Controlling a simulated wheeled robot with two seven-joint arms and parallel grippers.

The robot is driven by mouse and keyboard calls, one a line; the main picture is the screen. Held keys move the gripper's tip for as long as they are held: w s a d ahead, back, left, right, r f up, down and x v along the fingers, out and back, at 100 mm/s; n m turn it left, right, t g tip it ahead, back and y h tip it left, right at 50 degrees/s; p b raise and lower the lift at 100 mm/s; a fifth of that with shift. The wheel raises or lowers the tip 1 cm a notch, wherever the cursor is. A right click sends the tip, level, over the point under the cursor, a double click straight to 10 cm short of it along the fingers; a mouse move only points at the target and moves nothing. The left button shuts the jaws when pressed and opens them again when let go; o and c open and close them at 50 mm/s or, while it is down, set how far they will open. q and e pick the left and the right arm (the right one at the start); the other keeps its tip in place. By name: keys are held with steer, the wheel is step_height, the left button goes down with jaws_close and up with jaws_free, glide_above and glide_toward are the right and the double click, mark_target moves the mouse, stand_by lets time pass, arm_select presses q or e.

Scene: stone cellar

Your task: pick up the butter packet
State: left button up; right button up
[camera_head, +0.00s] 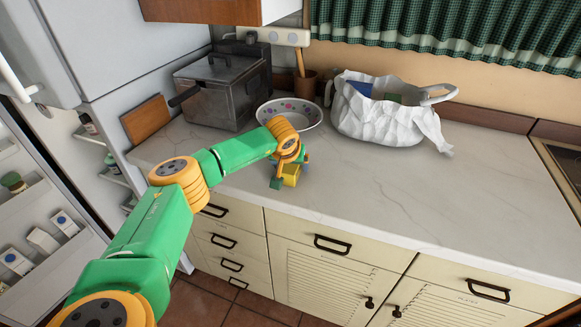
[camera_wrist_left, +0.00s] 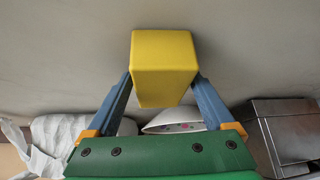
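The butter packet, a plain yellow block (camera_head: 291,180), is at the front edge of the counter in the head view. In the left wrist view the yellow packet (camera_wrist_left: 164,66) fills the space between the two blue fingers. My left gripper (camera_wrist_left: 164,80) is shut on it, one finger against each side. In the head view my left gripper (camera_head: 288,171) is partly hidden by its own wrist. I cannot tell whether the packet touches the counter. My right gripper is not in view.
The pale marble counter (camera_head: 400,200) is clear to the right. Behind the gripper stand a flowered bowl (camera_head: 302,108), a metal fryer (camera_head: 218,92) and a white bag (camera_head: 375,115) with items in it. An open fridge (camera_head: 40,215) is at the left.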

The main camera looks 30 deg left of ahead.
arm_select(q)
steer(key=shift+s+r, duration=0.1)
steer(key=c, duration=0.7)
jaws_close()
